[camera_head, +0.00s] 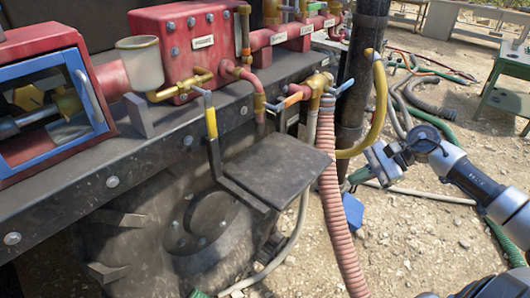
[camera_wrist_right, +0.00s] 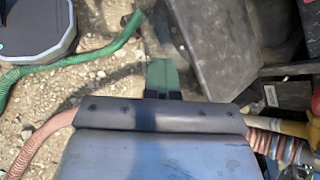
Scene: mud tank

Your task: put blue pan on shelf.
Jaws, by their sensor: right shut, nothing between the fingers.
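A small blue object (camera_head: 353,210), which looks like the blue pan, is low by the ground right of the ribbed salmon hose. Its upper part is partly hidden. My right gripper (camera_head: 354,178) comes in from the right and is just above it in the picture; I cannot tell whether they touch. In the right wrist view its green fingertips (camera_wrist_right: 161,75) are together and empty. A flat dark plate (camera_head: 277,168), which may be the shelf, juts from the machine left of the gripper. A dark plate also shows in the wrist view (camera_wrist_right: 215,45). My left gripper is out of view.
The ribbed salmon hose (camera_head: 330,190), a black post (camera_head: 357,85) and a yellow hose (camera_head: 379,105) stand near the gripper. A red tank (camera_head: 195,45) sits on the machine. Several hoses lie on the gravel; a green table (camera_head: 507,85) stands at right.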

